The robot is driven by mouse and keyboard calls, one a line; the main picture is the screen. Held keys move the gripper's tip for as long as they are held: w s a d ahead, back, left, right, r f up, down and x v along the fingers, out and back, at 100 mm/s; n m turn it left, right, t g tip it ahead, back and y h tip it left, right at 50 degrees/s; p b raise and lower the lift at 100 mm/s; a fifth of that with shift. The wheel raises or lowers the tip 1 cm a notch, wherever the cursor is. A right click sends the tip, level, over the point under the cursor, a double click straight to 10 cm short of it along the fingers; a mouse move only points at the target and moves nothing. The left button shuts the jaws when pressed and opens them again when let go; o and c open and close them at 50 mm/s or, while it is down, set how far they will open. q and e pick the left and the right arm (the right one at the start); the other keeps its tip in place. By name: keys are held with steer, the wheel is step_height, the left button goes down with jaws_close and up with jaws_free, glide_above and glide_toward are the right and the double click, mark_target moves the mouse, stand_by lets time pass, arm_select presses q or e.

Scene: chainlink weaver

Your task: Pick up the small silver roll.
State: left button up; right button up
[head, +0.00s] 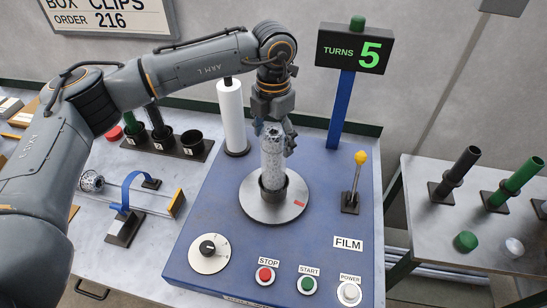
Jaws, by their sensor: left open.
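A small silver roll (272,158) with a mottled, mesh-like surface stands upright in a dark round holder at the centre of the grey turntable (254,206). My left gripper (274,132) points down over it from above. Its fingers are open, one on each side of the roll's top end. I cannot tell whether they touch it. The fingers partly hide the top. My right gripper is not in view.
A white film roll (232,115) stands close behind and left of the turntable. A yellow-tipped lever (357,178) and a blue post (341,112) with a "TURNS 5" display (353,48) stand to the right. A side table (470,215) holds dark and green tubes.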

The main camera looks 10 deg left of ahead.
arm_select(q)
steer(key=shift+f, duration=0.35)
jaws_close()
steer(key=shift+r, duration=0.1)
